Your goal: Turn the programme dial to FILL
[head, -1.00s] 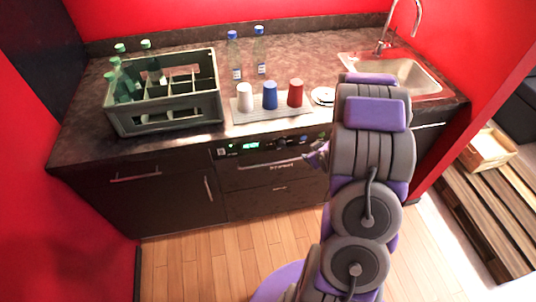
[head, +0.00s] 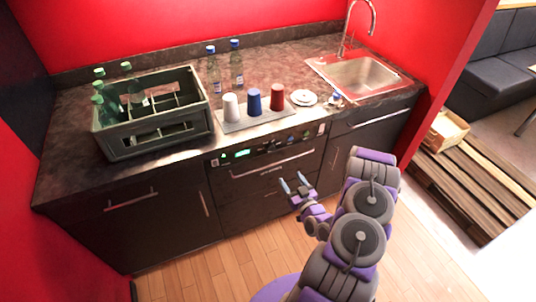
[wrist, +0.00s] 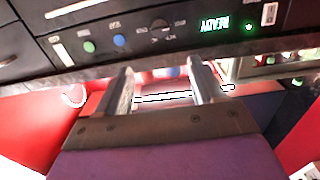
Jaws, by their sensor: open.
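The dark control panel (head: 228,157) is on the front of the counter, with a green lit display (head: 242,153). In the wrist view the picture is upside down; the display (wrist: 215,24) reads READY. The round dark programme dial (wrist: 160,26) sits beside the display, with small labels around it, too small to read. A blue button (wrist: 119,40) and a green button (wrist: 89,47) are farther along the panel. My gripper (head: 293,182) is open and empty, in front of the drawers below the panel, apart from the dial. Its two fingers also show in the wrist view (wrist: 162,78).
A drawer handle (head: 272,164) runs just under the panel. On the counter stand a bottle crate (head: 150,145), a mat with white (head: 230,106), blue (head: 254,102) and red (head: 277,97) cups, two bottles, and a sink (head: 365,75). The floor in front is clear.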

